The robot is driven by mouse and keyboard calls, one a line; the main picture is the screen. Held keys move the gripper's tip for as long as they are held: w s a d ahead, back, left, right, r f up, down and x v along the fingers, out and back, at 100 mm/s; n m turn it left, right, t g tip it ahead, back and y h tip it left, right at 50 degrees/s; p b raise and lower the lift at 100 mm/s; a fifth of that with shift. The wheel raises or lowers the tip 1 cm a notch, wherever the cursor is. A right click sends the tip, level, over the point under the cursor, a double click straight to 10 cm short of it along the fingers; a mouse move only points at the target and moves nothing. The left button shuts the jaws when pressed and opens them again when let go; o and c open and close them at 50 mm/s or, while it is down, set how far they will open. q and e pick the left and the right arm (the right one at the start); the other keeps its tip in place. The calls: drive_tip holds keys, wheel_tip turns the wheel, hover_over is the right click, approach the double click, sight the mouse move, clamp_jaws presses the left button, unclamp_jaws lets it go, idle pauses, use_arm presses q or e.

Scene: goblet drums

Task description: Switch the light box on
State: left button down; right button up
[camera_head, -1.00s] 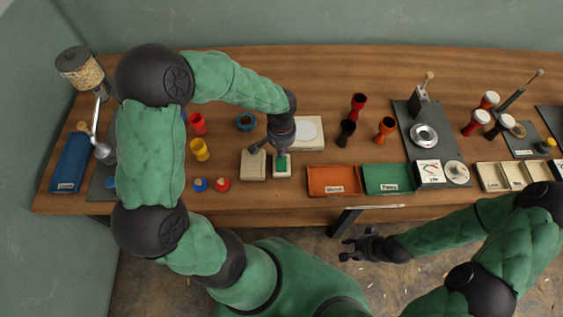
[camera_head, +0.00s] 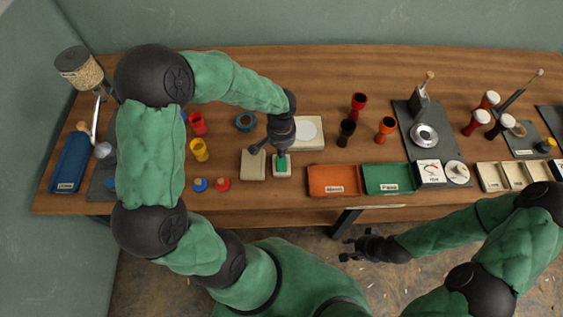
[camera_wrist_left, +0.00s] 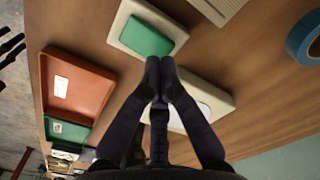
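A cream box with a round white window (camera_head: 308,132), which looks like the light box, lies on the table; part of it shows behind my fingers in the wrist view (camera_wrist_left: 218,98). Just in front of it is a small pale block with a green rocker or pad (camera_head: 282,166), also in the wrist view (camera_wrist_left: 146,37). My left gripper (camera_wrist_left: 158,77) has its fingertips together with nothing between them, at the edge of the green pad. I cannot tell whether they touch it. My right gripper (camera_head: 346,250) is open and empty, off the table's front edge.
An orange tray (camera_head: 333,178) and a green tray (camera_head: 388,178) lie to the right. A blue ring (camera_head: 245,121) and several coloured cups are nearby.

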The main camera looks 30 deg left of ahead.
use_arm(q)
drive_tip(key=shift+f+b, duration=0.95)
drive_tip(key=shift+f, duration=0.3)
idle(0.6)
drive_tip(key=shift+r, duration=0.1)
drive_tip(key=shift+r+p, duration=2.65)
drive_tip(key=shift+r, duration=0.85)
